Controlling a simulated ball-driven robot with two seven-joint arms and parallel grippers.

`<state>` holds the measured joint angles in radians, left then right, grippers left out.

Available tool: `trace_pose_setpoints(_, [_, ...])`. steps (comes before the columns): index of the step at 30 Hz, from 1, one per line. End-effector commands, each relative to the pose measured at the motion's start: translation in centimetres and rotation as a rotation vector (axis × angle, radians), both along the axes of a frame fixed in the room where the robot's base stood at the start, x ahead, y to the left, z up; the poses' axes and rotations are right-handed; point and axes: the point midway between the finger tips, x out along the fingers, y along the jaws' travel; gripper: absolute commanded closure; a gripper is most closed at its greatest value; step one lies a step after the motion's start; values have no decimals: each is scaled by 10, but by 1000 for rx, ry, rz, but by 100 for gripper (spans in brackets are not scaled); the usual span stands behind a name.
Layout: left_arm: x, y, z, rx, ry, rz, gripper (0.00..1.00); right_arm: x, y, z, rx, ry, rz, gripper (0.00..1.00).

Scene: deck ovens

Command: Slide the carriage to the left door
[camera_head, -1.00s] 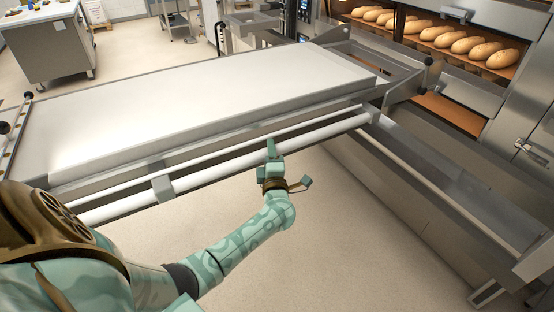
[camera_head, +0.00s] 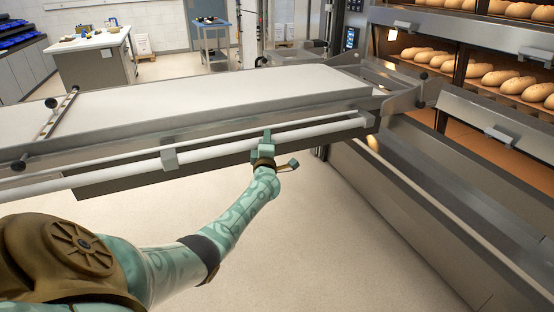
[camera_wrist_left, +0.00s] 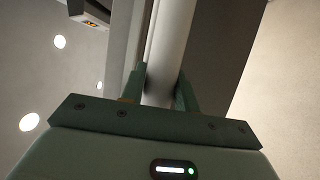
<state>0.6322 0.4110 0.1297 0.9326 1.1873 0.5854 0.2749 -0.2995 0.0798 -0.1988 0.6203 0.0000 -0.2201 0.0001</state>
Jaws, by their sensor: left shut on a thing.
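The carriage (camera_head: 230,92) is a long metal frame with a pale flat bed, reaching from the left edge of the head view to the oven front at the right. A white round bar (camera_head: 215,148) runs along its near side. My left gripper (camera_head: 267,137) is shut on this bar, right of a grey bracket. In the left wrist view the two fingers (camera_wrist_left: 162,88) stand on either side of the bar (camera_wrist_left: 172,45). Oven doors (camera_head: 490,118) show at the right; I cannot tell which is the left door. My right gripper is not in view.
Loaves (camera_head: 505,77) lie on oven decks at the right. A long rail (camera_head: 430,205) runs along the oven's lower front. A worktable (camera_head: 95,60) and a blue trolley (camera_head: 212,42) stand behind. The floor in front of the carriage is clear.

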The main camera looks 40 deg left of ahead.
Motion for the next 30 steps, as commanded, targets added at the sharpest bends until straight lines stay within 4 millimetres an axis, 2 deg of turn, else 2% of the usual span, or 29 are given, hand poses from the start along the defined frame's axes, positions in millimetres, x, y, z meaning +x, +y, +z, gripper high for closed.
trace_pose_setpoints(1, [4,10,-11,-2,5,4,100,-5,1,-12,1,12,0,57])
trace_pose_setpoints(9, [18,44,-8,-4,6,2,100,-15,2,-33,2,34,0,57])
trace_pose_setpoints(15, [22,52,-5,-4,6,0,100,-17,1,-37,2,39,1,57])
trace_pose_setpoints(25, [22,53,-2,-1,3,1,100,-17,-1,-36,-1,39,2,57])
trace_pose_setpoints(26, [22,54,-2,-1,3,1,64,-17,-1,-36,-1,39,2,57])
trace_pose_setpoints(27, [22,54,-2,-1,3,1,53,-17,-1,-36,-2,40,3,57])
trace_pose_setpoints(28, [22,53,-2,-1,3,0,48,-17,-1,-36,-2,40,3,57])
trace_pose_setpoints(30, [22,53,-2,-1,3,-1,48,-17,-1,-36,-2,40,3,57])
